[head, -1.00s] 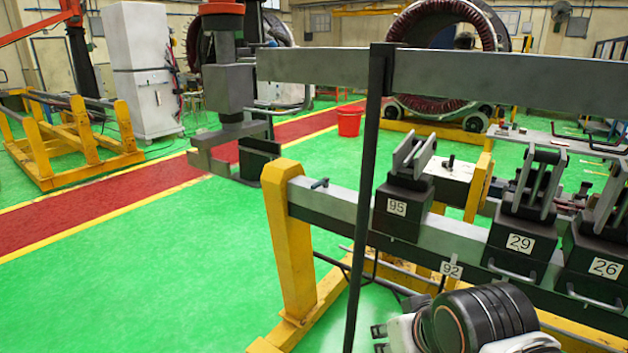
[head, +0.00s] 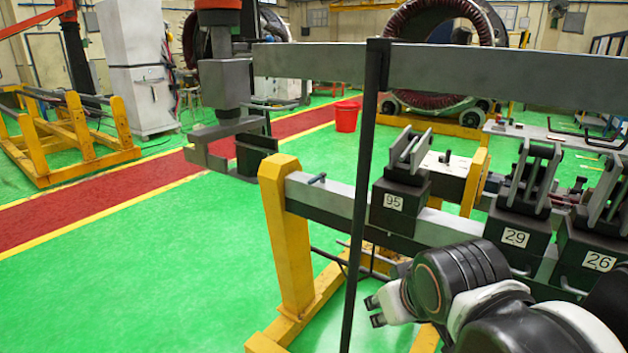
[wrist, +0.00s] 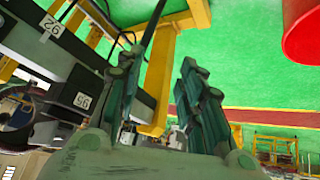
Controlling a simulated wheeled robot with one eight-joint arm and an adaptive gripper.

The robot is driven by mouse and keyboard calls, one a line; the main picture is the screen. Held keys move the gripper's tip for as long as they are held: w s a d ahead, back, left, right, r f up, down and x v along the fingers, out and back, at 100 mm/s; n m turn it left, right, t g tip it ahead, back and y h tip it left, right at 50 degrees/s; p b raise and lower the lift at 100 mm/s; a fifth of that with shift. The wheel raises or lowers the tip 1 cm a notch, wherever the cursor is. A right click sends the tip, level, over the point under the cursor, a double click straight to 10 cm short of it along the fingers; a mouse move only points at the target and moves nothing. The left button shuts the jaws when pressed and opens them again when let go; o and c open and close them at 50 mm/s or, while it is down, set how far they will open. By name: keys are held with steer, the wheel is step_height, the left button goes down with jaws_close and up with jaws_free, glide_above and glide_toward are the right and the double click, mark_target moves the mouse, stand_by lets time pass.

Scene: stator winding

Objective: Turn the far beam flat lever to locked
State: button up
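A yellow-ended steel beam (head: 335,196) carries black clamp blocks marked 95 (head: 396,204), 29 (head: 515,238) and 26 (head: 592,262), each with upright grey lever plates on top. A small dark T-shaped handle (head: 317,179) stands near the beam's left end. I cannot tell which part is the flat lever, or its lock state. My gripper (head: 374,311) is below and in front of the beam, apart from the clamps. In the wrist view my gripper (wrist: 158,62) has its two fingers spread with nothing between them. Blocks 92 (wrist: 52,26) and 95 (wrist: 83,100) lie to its left.
A grey upper bar (head: 450,75) and a thin dark upright post (head: 364,200) cross the near side. The green floor at left is open.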

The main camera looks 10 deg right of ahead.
steer(key=w+d+r+n+h, duration=0.1)
steer(key=w+r+n+h, duration=0.35)
steer(key=w, duration=0.95)
steer(key=n+t+h+p, duration=0.25)
steer(key=n+h, duration=0.25)
steer(key=n, duration=1)
glide_toward(309, 182)
steer(key=s+d+r, duration=0.2)
steer(key=s+d, duration=0.4)
steer(key=s, duration=0.2)
steer(key=w+a+f+n+t+h, duration=0.3)
steer(key=w+a+f+n, duration=0.3)
steer(key=w+a, duration=0.1)
steer(key=b+x, duration=0.4)
steer(key=x, duration=0.9)
steer(key=shift+w+r, duration=0.1)
steer(key=shift+w, duration=0.05)
jaws_close()
